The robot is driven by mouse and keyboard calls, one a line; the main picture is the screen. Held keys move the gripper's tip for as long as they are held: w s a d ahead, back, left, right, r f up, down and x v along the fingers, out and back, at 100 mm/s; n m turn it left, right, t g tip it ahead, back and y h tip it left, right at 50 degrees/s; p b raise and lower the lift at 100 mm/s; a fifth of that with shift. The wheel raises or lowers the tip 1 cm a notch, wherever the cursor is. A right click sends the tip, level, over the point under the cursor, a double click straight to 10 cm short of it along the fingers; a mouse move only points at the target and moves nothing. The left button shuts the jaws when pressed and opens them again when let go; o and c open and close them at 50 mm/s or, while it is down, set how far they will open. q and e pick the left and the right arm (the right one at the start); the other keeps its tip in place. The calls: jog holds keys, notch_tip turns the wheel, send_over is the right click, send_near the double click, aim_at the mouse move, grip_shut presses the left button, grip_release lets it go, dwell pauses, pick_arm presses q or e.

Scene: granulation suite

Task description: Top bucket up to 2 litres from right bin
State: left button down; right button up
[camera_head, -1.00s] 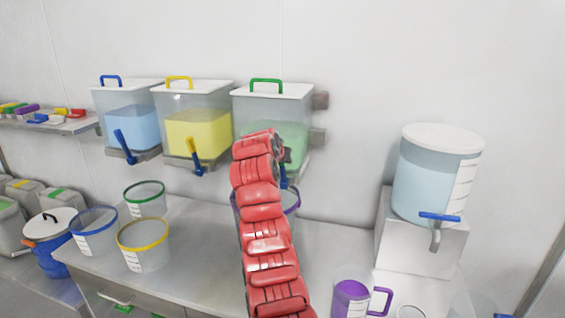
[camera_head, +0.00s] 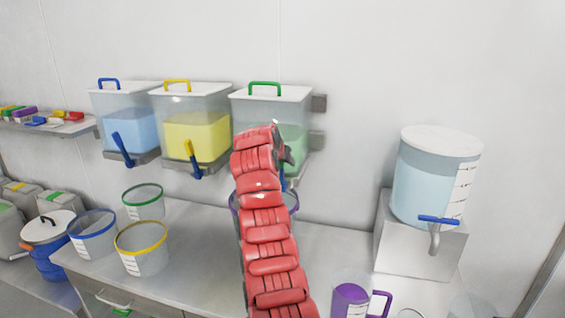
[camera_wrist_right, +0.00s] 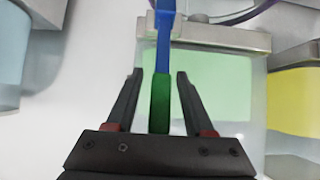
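The right bin (camera_head: 272,100) hangs on the wall, with a white lid, a green handle and pale green contents. In the wrist view its green contents (camera_wrist_right: 222,85) fill the middle. Its tap lever (camera_wrist_right: 161,100), blue with a green end, lies between the fingers of my right gripper (camera_wrist_right: 160,75). The fingers are open, with a gap on each side of the lever. In the head view my red right arm hides the gripper and most of the tap. A purple-rimmed bucket (camera_head: 293,202) stands below the right bin, mostly hidden by my arm; its fill level is not visible. My left gripper is out of view.
Blue (camera_head: 92,235), yellow (camera_head: 142,247) and green (camera_head: 143,201) rimmed buckets stand on the bench's left. A purple jug (camera_head: 350,298) is at the front right. A blue-tapped tank (camera_head: 428,180) stands on a steel box. The yellow bin (camera_head: 192,130) is beside the right bin.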

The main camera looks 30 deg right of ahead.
jog(key=shift+a, duration=0.1)
jog(key=shift+s+a+r, duration=0.15)
jog(key=shift+s, duration=0.05)
jog(key=b+v, duration=0.3)
jog(key=v, duration=1.3)
jog(key=shift+a+r, duration=0.25)
jog(key=shift+s, duration=0.1)
